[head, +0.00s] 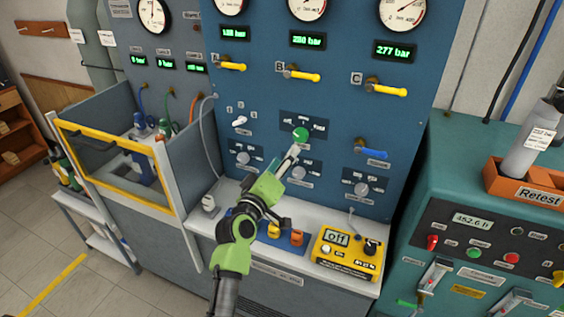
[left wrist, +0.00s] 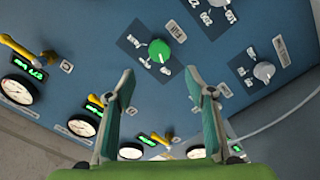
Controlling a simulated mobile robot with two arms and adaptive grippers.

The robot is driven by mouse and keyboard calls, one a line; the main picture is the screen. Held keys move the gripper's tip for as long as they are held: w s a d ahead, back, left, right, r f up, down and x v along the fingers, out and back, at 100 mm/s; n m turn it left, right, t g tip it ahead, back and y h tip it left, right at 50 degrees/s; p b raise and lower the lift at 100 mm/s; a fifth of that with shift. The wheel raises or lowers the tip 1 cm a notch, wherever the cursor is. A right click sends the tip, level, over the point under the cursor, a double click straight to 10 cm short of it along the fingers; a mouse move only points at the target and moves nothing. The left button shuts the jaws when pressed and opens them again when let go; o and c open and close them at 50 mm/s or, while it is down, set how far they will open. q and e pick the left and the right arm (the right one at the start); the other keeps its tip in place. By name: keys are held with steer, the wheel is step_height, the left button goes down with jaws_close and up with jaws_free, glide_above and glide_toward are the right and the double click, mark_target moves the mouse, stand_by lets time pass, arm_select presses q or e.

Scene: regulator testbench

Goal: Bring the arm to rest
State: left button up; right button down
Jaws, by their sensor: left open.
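My left arm comes up from the bottom middle of the head view, green and grey. Its gripper (head: 290,156) is in front of the blue panel, just below the green knob (head: 301,134). In the left wrist view the two fingers of this gripper (left wrist: 162,86) are spread with nothing between them. The green knob (left wrist: 159,51) shows beyond the fingertips, and the fingers look apart from it. My right gripper is not in view.
The blue panel (head: 245,95) carries gauges, yellow levers (head: 302,75) and grey knobs (head: 242,158). Below the arm, a ledge holds a yellow meter (head: 347,254) reading OFF. A yellow-framed guard (head: 117,128) stands left, a teal bench (head: 470,165) right.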

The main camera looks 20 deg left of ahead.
arm_select(q)
steer(key=shift+s, duration=0.4)
